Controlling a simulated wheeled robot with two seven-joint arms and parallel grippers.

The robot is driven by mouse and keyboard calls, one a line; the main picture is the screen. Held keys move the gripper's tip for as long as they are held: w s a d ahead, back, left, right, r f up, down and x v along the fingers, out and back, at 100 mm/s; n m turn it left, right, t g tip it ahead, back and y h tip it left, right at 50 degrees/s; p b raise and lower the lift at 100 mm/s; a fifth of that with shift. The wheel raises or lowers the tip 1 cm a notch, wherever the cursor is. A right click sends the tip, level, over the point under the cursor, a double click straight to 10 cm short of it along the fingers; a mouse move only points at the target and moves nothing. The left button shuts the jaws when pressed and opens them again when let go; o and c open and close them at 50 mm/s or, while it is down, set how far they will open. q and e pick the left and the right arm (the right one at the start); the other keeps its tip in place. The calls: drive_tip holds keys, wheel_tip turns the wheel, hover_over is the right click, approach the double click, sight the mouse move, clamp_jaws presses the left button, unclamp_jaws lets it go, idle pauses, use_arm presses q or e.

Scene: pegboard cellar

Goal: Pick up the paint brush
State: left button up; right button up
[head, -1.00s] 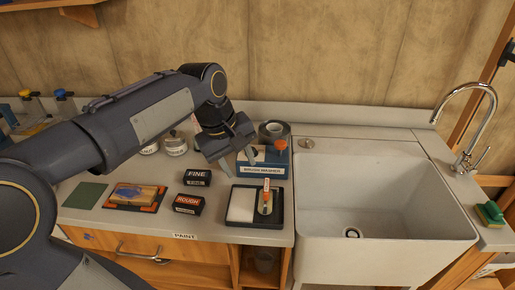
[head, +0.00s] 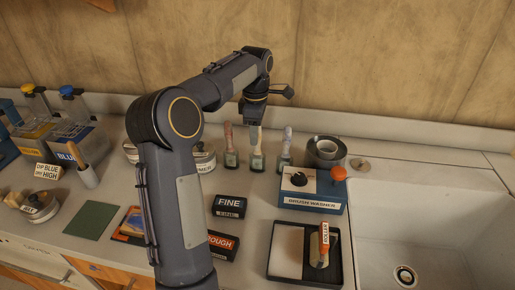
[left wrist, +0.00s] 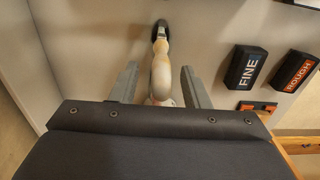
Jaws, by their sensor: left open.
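Three brushes stand upright in a row at the back of the counter in the head view: a reddish-handled one (head: 229,140), a middle one (head: 257,163) and a pale-handled one (head: 286,146). My left gripper (head: 256,125) points down just above the middle brush; its fingers are small and hard to make out there. In the left wrist view the open left gripper (left wrist: 160,85) has its two fingers on either side of a pale handle (left wrist: 160,70), with gaps on both sides. I cannot tell for sure which brush this handle belongs to. My right gripper is not in view.
A brush washer box (head: 312,194) and a black tray (head: 275,277) with a roller stand to the right, beside the sink (head: 430,225). FINE (head: 230,206) and ROUGH (head: 222,244) blocks lie in front. Tins and blue containers (head: 80,140) are at left.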

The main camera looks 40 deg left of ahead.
use_arm(q)
wheel_tip(320, 180, down, 2)
clamp_jaws()
idle(0.4)
drive_tip(key=shift+r, duration=0.2)
